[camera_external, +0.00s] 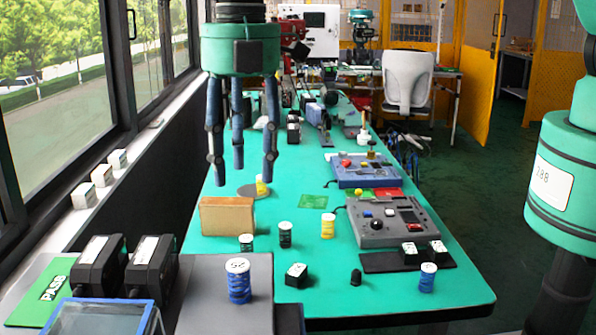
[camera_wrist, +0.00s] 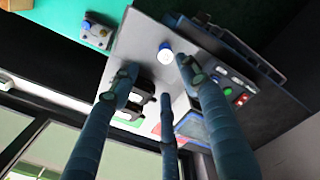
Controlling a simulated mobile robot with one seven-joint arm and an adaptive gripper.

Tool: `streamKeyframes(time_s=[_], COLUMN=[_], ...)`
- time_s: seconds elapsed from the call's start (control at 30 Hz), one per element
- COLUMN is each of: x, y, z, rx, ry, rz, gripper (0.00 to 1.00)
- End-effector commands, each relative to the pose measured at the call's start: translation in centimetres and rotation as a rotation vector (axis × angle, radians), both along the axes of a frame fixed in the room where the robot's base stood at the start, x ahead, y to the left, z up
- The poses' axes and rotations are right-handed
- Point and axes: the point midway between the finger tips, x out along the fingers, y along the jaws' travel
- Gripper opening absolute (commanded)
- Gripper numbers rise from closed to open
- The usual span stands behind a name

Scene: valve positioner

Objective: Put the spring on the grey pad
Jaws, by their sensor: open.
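A blue spring-like coil with a white top (camera_external: 239,281) stands upright on a grey raised surface at the front left. In the wrist view, a white-topped blue piece (camera_wrist: 165,52) stands on a grey surface beyond the fingers. My three-fingered gripper (camera_external: 241,168) is open and empty, hanging above the table's left part; its spread fingers also show in the wrist view (camera_wrist: 160,77). A round grey pad (camera_external: 246,191) lies below it, partly hidden, with a yellow coil (camera_external: 262,184) at its right side. Which coil is the task's spring is not certain.
A brown block (camera_external: 227,216) stands in front of the round pad. Other coils, yellow (camera_external: 328,226), dark (camera_external: 286,234) and blue (camera_external: 428,277), stand on the green table (camera_external: 340,284). Black devices (camera_external: 150,264) are at left, control boxes (camera_external: 391,222) at right.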

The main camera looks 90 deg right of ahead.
Motion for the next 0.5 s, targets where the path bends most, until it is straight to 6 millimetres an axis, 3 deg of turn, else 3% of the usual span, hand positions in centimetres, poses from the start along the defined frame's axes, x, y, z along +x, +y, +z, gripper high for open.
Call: streamKeyframes(time_s=[0.03, 0.2, 0.5], x=[-0.5, -2.6, -7.7], y=[-0.7, -3.0, -7.1], z=[1.8, 7.1, 15.3], rx=[0.004, 0.017, 0.043], ry=[-0.012, -0.042, -0.096], rz=[-0.023, -0.111, -0.274], gripper=[0.46, 0.46, 0.46])
